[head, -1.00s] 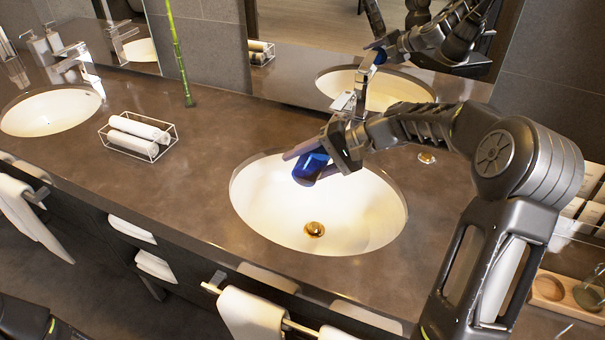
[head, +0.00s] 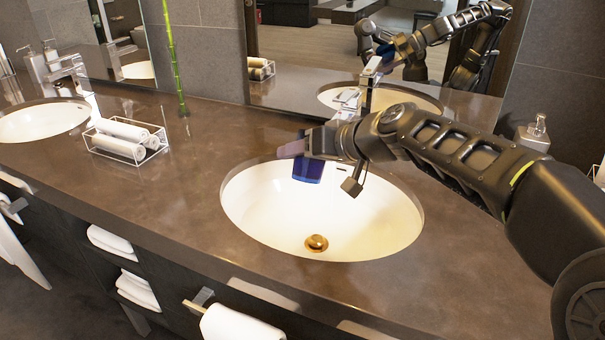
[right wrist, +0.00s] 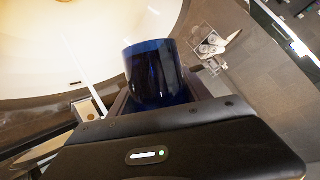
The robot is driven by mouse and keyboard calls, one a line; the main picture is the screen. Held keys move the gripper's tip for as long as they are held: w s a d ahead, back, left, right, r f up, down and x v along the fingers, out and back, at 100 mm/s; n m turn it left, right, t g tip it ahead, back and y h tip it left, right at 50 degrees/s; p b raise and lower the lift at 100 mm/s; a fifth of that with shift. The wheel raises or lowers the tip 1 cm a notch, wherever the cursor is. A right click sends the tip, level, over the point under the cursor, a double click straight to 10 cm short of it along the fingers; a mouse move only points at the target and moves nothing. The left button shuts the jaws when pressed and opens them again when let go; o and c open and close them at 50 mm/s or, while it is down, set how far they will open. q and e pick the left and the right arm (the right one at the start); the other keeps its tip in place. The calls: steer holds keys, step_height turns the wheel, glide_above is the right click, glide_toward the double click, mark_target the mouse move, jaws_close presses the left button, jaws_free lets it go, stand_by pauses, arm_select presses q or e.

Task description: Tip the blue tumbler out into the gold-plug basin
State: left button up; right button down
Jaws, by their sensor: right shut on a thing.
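The blue tumbler (head: 308,169) is held over the back part of the white oval basin (head: 270,215) with the gold plug (head: 316,242). My right gripper (head: 306,147) is shut on the tumbler, reaching in from the right. The gripper hides the tumbler's upper part, and I cannot tell which way its mouth faces. In the right wrist view the dark blue tumbler (right wrist: 155,72) sits between the fingers with the white basin behind it. No contents or stream show in the basin. My left gripper is not in view.
A faucet (head: 372,72) stands behind the basin, close to my right gripper. A clear rack with rolled white towels (head: 125,140) and a green bamboo stalk (head: 174,60) are to the left. A second basin (head: 40,122) is far left. A soap dispenser (head: 535,130) stands right of my arm.

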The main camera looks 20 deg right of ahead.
steer(key=shift+w+d+r+n+t+h+b, duration=0.4)
steer(key=shift+w+d+n+t+h+b, duration=0.35)
steer(key=shift+b, duration=2.2)
steer(key=shift+w+d+r+n+t+h+b, duration=0.4)
steer(key=shift+n+t+b, duration=0.55)
steer(key=shift+b, duration=1.95)
steer(key=shift+s, duration=0.1)
